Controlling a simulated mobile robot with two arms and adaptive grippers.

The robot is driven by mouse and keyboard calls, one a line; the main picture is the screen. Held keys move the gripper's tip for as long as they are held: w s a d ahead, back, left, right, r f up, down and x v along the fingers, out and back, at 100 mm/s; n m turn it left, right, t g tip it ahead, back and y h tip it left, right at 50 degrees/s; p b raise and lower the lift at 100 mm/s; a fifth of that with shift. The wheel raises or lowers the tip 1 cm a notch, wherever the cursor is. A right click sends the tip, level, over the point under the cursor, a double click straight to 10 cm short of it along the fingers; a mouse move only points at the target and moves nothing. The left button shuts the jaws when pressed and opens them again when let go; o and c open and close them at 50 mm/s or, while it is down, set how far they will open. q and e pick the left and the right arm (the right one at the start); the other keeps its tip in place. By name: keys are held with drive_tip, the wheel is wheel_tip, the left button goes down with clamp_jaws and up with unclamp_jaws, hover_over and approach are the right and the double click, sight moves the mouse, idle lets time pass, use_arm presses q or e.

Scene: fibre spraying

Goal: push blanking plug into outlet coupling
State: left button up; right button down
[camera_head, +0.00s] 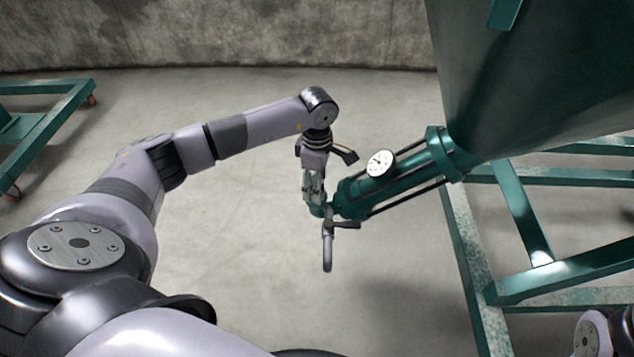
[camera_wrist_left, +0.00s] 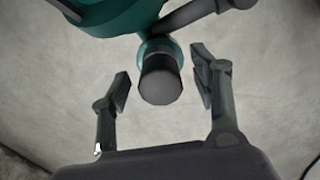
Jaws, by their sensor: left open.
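The outlet coupling (camera_head: 317,210) is a small teal fitting at the lower left end of the green pump cylinder in the head view. In the left wrist view the coupling (camera_wrist_left: 158,46) shows as a teal ring. A dark round plug (camera_wrist_left: 161,80) sits at the ring's end, between my fingers. I cannot tell how deep it sits. My left gripper (camera_head: 314,190) points down at the coupling. In the left wrist view my left gripper (camera_wrist_left: 162,92) is open, with a gap on both sides of the plug. My right gripper is not in view.
A pressure gauge (camera_head: 380,163) sits on the pump cylinder (camera_head: 405,180). Floor at centre left is clear; a green cart (camera_head: 40,125) stands far left.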

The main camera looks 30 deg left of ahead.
use_arm(q)
wheel_tip(320, 180, up, 12)
idle(0.4)
drive_tip(key=shift+f, duration=0.1)
